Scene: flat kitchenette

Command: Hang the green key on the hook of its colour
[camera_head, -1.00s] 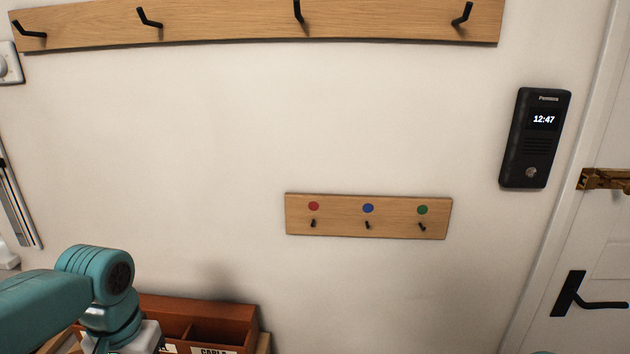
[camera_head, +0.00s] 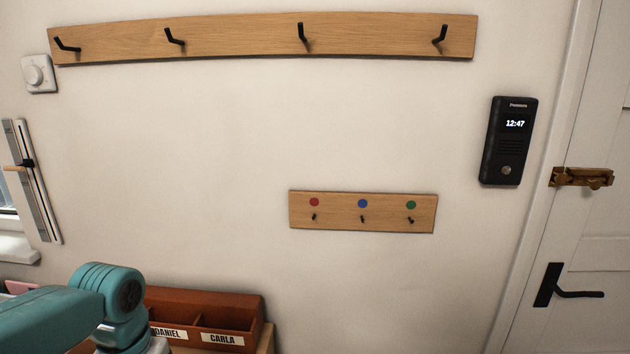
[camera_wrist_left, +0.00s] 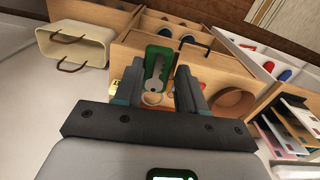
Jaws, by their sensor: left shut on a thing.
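The green key (camera_wrist_left: 157,62), a grey key on a green backing with a ring below it, is between the fingers of my left gripper (camera_wrist_left: 158,80) in the left wrist view. My left gripper is shut on it. In the head view my left arm comes in at the lower left, and its gripper and the key are out of frame. The small wooden key rack (camera_head: 362,225) hangs on the wall, right of my arm. The green-marked hook (camera_head: 411,219) is at its right end, below a green dot, and is empty. My right gripper is not seen.
The red-dot hook (camera_head: 314,217) and blue-dot hook (camera_head: 363,218) are empty. A coat rail (camera_head: 240,40) runs above. A brown sorter (camera_head: 210,307) stands below, left of the rack. An intercom (camera_head: 509,140) and door (camera_head: 600,230) are at the right. The wall around the rack is clear.

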